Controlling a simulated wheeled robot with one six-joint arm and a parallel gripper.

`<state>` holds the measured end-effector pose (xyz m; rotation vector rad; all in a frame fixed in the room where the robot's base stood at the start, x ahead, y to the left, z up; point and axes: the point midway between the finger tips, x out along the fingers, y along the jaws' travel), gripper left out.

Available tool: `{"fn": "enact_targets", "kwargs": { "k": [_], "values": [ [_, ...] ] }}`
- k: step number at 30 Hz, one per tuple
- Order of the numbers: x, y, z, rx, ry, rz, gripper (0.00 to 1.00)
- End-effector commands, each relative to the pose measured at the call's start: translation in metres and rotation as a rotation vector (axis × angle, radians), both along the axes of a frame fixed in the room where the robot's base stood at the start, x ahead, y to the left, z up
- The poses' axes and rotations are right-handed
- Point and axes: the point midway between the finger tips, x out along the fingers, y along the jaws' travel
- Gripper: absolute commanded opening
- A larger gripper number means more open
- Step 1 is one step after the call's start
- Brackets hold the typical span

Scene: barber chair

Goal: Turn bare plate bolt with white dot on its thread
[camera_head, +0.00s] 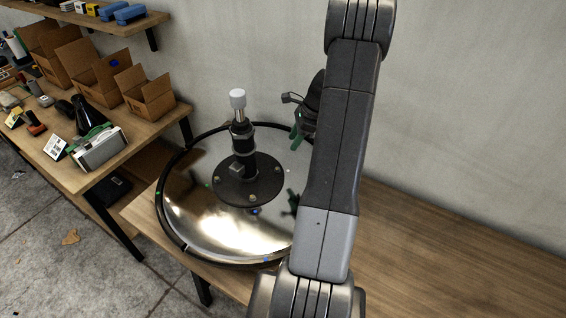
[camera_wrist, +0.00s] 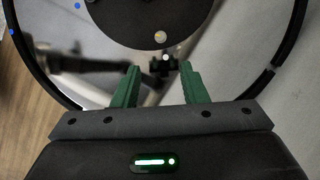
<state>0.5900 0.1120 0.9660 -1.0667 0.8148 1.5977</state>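A black round plate (camera_head: 248,187) with several bolts sits in the middle of a shiny chrome base. A pale bolt (camera_head: 276,174) is near its right edge, with a small white dot (camera_head: 288,171) on the chrome beside it. In the wrist view, this bolt (camera_wrist: 160,37) is at the plate's lower edge, and the white dot (camera_wrist: 166,57) is just below it. My gripper (camera_head: 297,138) is above the base's right part; its green fingers (camera_wrist: 159,72) are apart and empty, short of the bolt in the picture. The bolt's thread cannot be made out.
A black column with a white-capped top (camera_head: 238,99) rises from the plate. A black ring (camera_head: 161,205) rims the chrome base (camera_head: 215,235), which mirrors my gripper. The wooden bench (camera_head: 440,250) is clear at right. Cartons (camera_head: 148,98) stand on the left table.

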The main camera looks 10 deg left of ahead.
Motion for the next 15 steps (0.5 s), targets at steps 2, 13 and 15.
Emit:
{"fn": "enact_targets", "kwargs": {
  "k": [2,13,15],
  "values": [
    [-0.002,0.005,-0.01,0.001,0.004,-0.001,0.39],
    [-0.01,0.033,-0.078,0.001,0.004,-0.001,0.39],
    [-0.011,0.037,-0.088,0.001,0.003,-0.002,0.39]
  ]
}}
